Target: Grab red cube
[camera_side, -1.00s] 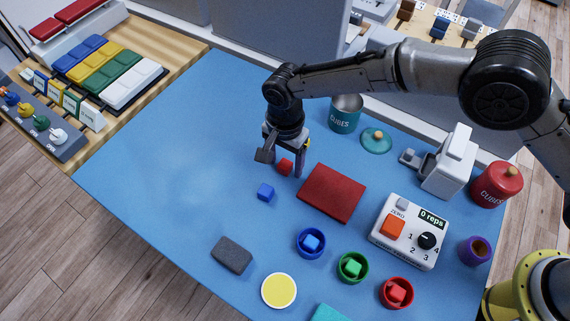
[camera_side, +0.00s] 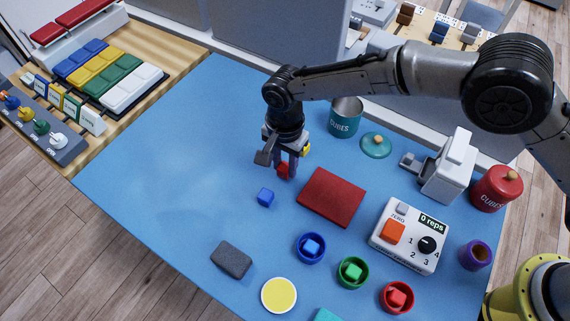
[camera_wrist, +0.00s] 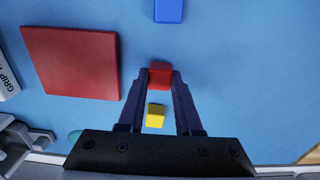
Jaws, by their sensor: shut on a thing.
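A small red cube (camera_side: 283,171) is between the fingers of my gripper (camera_side: 285,175), left of the dark red flat pad (camera_side: 331,197). In the wrist view the red cube (camera_wrist: 160,75) sits between the two fingertips of my gripper (camera_wrist: 160,78), which is shut on it. The fingers point down at the blue mat, and I cannot tell whether the cube touches it. Another red cube (camera_side: 397,297) lies in a red bowl at the lower right.
A blue cube (camera_side: 265,197) lies in front of the gripper. A yellow cube (camera_wrist: 155,115) lies close behind the fingers. Blue (camera_side: 310,257) and green (camera_side: 352,283) bowls hold matching cubes. A teal pot (camera_side: 345,117) stands behind. The mat's left side (camera_side: 160,170) is clear.

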